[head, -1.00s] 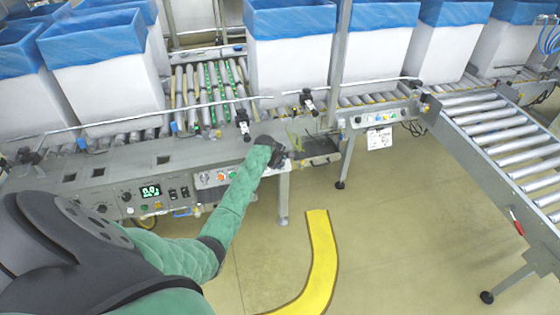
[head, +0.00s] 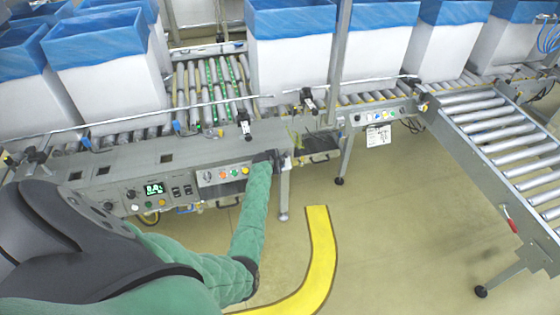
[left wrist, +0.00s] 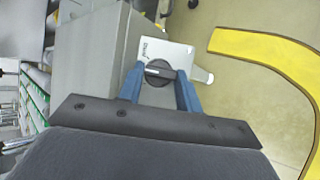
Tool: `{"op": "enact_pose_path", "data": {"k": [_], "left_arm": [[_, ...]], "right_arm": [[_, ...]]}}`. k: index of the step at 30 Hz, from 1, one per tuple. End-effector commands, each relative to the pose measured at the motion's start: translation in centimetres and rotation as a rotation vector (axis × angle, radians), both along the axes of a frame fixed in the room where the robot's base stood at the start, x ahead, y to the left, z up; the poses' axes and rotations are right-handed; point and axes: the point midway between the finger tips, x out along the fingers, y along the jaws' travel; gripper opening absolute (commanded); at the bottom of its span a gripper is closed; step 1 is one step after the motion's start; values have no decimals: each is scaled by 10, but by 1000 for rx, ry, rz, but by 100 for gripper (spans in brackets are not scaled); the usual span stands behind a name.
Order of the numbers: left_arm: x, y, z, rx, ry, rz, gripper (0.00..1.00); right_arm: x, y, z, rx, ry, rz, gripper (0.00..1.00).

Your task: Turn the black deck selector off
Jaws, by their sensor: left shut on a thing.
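The black deck selector (left wrist: 158,73) is a round black knob with a raised bar, on a light plate (left wrist: 172,52) with small lettering. It shows in the left wrist view. My left gripper (left wrist: 160,76) has its two blue fingers on either side of the knob's bar and is shut on it. In the head view my left gripper (head: 268,158) is at the right end of the grey control panel, and there the selector is hidden behind the gripper and the green-sleeved arm. My right gripper is not in view.
The conveyor's control panel has several coloured buttons (head: 222,174) and a green-digit display (head: 155,188) left of my gripper. White bins with blue liners (head: 291,50) stand on the rollers behind. A conveyor leg (head: 284,190) stands just below. Floor with a yellow stripe (head: 318,250) is clear.

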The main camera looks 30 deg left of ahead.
Motion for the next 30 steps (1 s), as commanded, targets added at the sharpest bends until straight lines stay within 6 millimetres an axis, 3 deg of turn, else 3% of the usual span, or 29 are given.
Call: {"op": "enact_pose_path", "data": {"k": [16,17,20,30], "left_arm": [[-1,-1,-2,-13,-11,19,12],[-1,-1,-2,-13,-11,19,38],[-1,-1,-2,-13,-12,19,56],[1,1,1,-10,-16,21,56]], "right_arm": [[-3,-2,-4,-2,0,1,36],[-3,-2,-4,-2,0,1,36],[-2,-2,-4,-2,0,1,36],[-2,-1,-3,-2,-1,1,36]]}}
